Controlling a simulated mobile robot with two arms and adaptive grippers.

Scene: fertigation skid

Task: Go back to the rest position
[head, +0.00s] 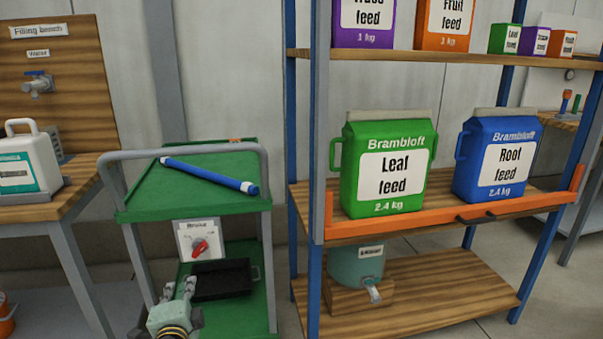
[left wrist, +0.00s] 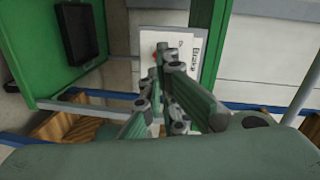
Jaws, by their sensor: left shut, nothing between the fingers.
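My left gripper (head: 179,288) is at the lower left of the head view, in front of the lower part of a green cart. It is shut with nothing between its fingers. In the left wrist view its fingers (left wrist: 163,72) overlap part of the white brake plate (left wrist: 180,42). The brake plate also shows in the head view (head: 186,236), with a red knob (head: 200,247) on it. I cannot tell whether the fingers touch the plate. My right gripper is in neither view.
The green cart (head: 140,200) carries a blue rod (head: 210,175) on top and a black tray (head: 222,279) below. A shelf with an orange front bar (head: 450,215) holds a green leaf feed jug (head: 360,200) and a blue root feed jug (head: 465,180). A filling bench (head: 75,188) stands left.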

